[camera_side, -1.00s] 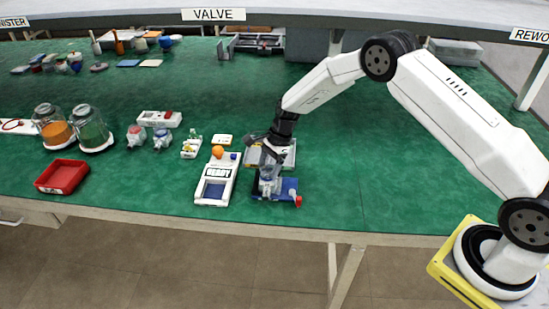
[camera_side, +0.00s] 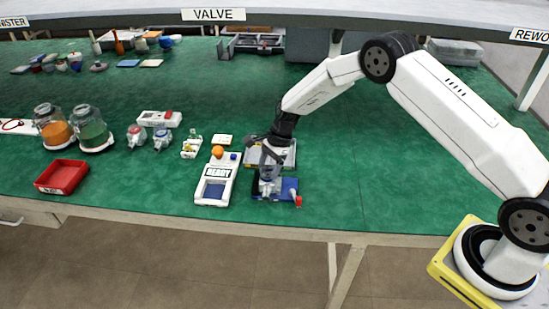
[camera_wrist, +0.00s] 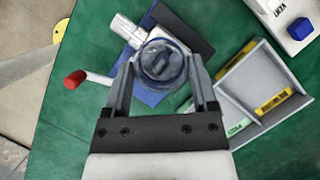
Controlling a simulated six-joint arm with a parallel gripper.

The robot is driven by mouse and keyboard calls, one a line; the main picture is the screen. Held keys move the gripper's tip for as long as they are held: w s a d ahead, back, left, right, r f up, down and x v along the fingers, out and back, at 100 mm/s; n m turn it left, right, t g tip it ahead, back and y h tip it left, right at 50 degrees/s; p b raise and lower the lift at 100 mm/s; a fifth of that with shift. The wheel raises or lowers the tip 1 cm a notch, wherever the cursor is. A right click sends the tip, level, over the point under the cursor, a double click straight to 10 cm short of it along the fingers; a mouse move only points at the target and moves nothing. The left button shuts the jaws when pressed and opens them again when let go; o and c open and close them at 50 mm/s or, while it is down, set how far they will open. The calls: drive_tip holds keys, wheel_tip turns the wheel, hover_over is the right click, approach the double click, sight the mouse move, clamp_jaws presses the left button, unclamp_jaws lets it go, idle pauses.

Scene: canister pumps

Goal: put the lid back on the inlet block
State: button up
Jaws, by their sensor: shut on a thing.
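My gripper (camera_wrist: 163,62) is shut on a round, clear lid with a blue rim (camera_wrist: 164,64), gripped at its sides between the two fingers. In the side view my gripper (camera_side: 266,166) is low over the pump fixture, and the lid is too small there to make out clearly. The inlet block belongs to the pump on the blue base (camera_side: 288,187), directly beneath. The lid and fingers hide most of the block in the wrist view, so I cannot tell whether the lid touches it.
A red-knobbed handle (camera_wrist: 75,79) sticks out from the pump toward the table's front edge. A grey tray (camera_wrist: 235,110) with yellow and green pieces lies close by. A white READY device (camera_side: 216,180) stands left of the pump. Green mat to the right is clear.

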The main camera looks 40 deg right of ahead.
drive_tip(key=o, duration=1.1)
drive_tip(key=shift+r, duration=0.2)
drive_tip(key=shift+r, duration=3.35)
clamp_jaws()
drive_tip(key=shift+f, duration=2.85)
